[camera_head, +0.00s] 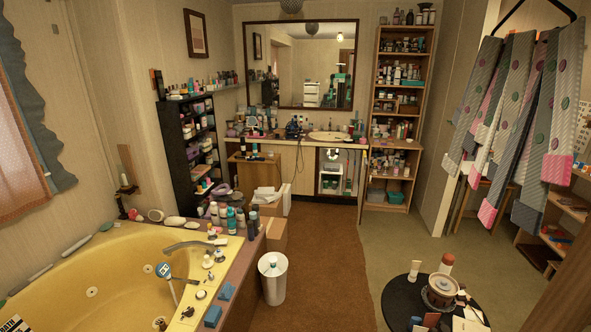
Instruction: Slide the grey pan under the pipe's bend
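The open vanity cabinet (333,190) stands against the far wall, below the basin (328,136). A pale shape that may be the pipe (332,155) shows in the upper part of its opening, too small to make out a bend. Several small items and bottles stand inside the cabinet. I cannot make out a grey pan in there or elsewhere. Neither of my grippers is in view.
Brown carpet (318,262) runs clear to the vanity. A yellow tub (75,262) and white bin (272,277) stand left. A round black table (400,295) stands front right. Ties (545,110) hang at right. Shelves (398,120) flank the vanity.

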